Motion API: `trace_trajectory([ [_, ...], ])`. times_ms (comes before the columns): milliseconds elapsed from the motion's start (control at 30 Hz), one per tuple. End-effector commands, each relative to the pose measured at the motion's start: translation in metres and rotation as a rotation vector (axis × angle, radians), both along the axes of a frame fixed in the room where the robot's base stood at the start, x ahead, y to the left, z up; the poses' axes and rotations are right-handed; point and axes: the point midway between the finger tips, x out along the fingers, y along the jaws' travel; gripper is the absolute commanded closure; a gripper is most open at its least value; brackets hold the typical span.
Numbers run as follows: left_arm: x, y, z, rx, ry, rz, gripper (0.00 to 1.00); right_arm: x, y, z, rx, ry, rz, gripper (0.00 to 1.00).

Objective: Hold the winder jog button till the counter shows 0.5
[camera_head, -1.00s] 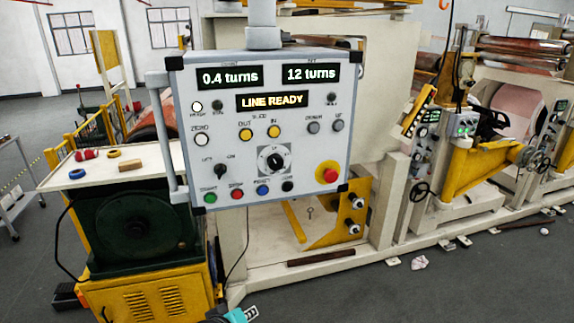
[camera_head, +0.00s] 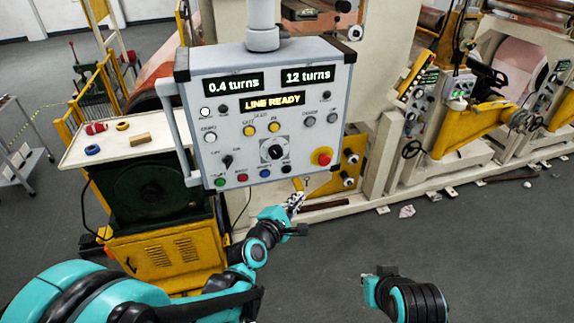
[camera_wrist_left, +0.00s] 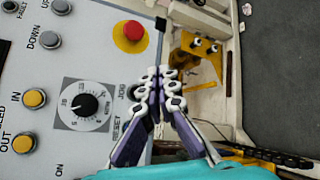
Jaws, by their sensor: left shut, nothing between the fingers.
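The control panel (camera_head: 300,120) hangs in the middle of the head view. Its turns counter (camera_head: 233,82) reads 0.4 turns. The jog button (camera_head: 286,169) is a small black button in the bottom row, right of the blue one. In the left wrist view the JOG label shows beside my fingers, which partly cover the button (camera_wrist_left: 137,92). My left gripper (camera_head: 296,199) is shut and empty, just below the panel's lower edge. Its fingertips (camera_wrist_left: 160,75) appear in front of the panel's edge; I cannot tell whether they touch it. My right gripper's fingers do not show.
A red emergency stop (camera_head: 322,157) sits near the jog button; it also shows in the left wrist view (camera_wrist_left: 131,32). A black selector dial (camera_head: 273,151) is left of it. A bench (camera_head: 110,142) stands left.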

Motion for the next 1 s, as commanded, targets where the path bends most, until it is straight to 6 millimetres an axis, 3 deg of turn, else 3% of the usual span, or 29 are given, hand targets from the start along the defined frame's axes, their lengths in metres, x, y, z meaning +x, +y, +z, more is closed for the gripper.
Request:
trace_trajectory([
  [367,0.004,0.002,-0.001,0.004,-0.001,-0.001,1.00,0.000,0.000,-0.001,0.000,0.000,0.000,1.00],
  [1000,0.077,0.025,-0.002,0.004,0.000,-0.001,1.00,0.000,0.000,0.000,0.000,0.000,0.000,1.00],
])
